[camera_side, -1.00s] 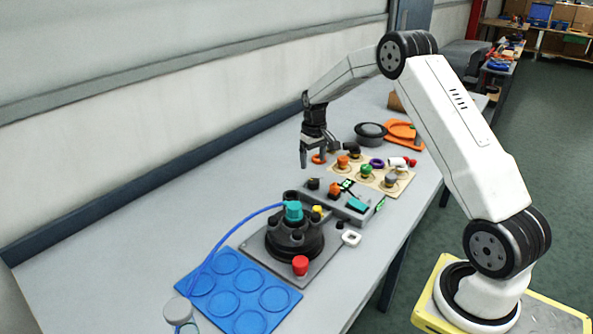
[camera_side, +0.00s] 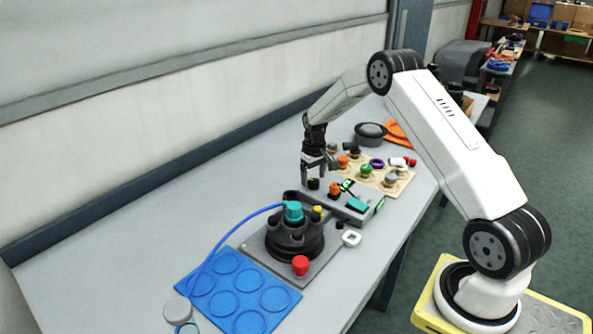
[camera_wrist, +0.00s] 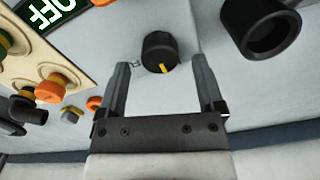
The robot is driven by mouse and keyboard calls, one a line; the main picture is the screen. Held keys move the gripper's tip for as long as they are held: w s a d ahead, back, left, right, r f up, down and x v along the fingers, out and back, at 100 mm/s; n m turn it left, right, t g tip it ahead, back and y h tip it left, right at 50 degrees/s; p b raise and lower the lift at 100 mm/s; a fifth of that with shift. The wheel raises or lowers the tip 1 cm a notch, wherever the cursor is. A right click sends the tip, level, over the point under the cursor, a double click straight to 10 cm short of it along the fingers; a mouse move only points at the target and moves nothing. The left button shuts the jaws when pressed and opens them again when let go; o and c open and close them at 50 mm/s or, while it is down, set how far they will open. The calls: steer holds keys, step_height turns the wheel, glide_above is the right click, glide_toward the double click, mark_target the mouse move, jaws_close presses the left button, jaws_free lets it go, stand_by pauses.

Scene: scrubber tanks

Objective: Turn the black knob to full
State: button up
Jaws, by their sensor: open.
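The black knob (camera_wrist: 159,52) is round, with a yellow mark on its edge, and sits on a light grey panel in the wrist view. In the side view the black knob (camera_side: 313,184) is small, at the back left end of the grey control panel (camera_side: 340,205). My gripper (camera_wrist: 160,72) is open, its two fingers apart on either side of the knob as seen from the wrist. In the side view my gripper (camera_side: 313,173) points down just over the knob. I cannot tell whether the fingers touch it or are level with it.
A dark tube opening (camera_wrist: 262,28) is close by in the wrist view. An orange knob (camera_side: 334,188), a display (camera_side: 347,184) and a teal part (camera_side: 357,205) are on the panel. A beige board (camera_side: 378,181) with several coloured knobs lies behind. A black round device (camera_side: 294,240) stands in front.

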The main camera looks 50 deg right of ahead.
steer(key=shift+f, duration=0.8)
jaws_close()
steer(key=shift+m, duration=0.4)
steer(key=m, duration=1.1)
steer(key=shift+s+d, duration=0.1)
